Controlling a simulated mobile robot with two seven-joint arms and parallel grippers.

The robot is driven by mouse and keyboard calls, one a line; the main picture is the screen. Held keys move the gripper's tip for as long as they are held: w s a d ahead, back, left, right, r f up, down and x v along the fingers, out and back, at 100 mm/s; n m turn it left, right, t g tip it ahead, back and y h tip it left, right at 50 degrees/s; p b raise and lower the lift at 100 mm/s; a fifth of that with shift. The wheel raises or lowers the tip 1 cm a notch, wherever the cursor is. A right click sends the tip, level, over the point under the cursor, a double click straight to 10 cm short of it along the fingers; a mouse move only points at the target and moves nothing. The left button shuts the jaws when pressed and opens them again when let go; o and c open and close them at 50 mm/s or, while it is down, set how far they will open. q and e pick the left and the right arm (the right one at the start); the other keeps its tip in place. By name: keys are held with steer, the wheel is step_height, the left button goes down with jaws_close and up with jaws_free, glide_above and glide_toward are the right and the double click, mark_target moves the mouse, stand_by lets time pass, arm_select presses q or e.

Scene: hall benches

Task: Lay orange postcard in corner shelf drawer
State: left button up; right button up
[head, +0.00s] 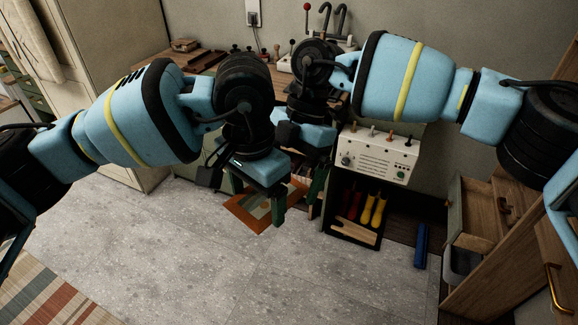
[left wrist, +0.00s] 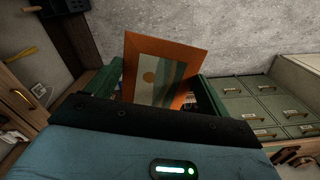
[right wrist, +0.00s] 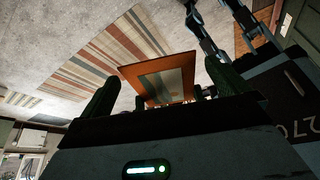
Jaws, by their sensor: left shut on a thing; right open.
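In the left wrist view the postcard (left wrist: 184,52) stands up between the two green fingers. My right gripper (head: 308,178) is open and empty just right of the left one. In the right wrist view the postcard (right wrist: 137,66) shows beyond its spread fingers. A wooden unit with a pulled-out drawer (head: 477,208) stands at the right; I cannot tell whether it is the corner shelf.
A blue block (head: 421,245) stands near the drawers. Green drawers (left wrist: 262,105) show in the left wrist view. A striped rug (head: 50,290) lies front left; the middle floor is clear.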

mark_target(258, 203)
steer(key=c, duration=0.8)
arm_select(q)
steer(key=o, duration=1)
steer(key=shift+c, duration=0.2)
arm_select(e)
steer(key=shift+c, duration=0.8)
arm_select(q)
step_height(258, 203, up, 12)
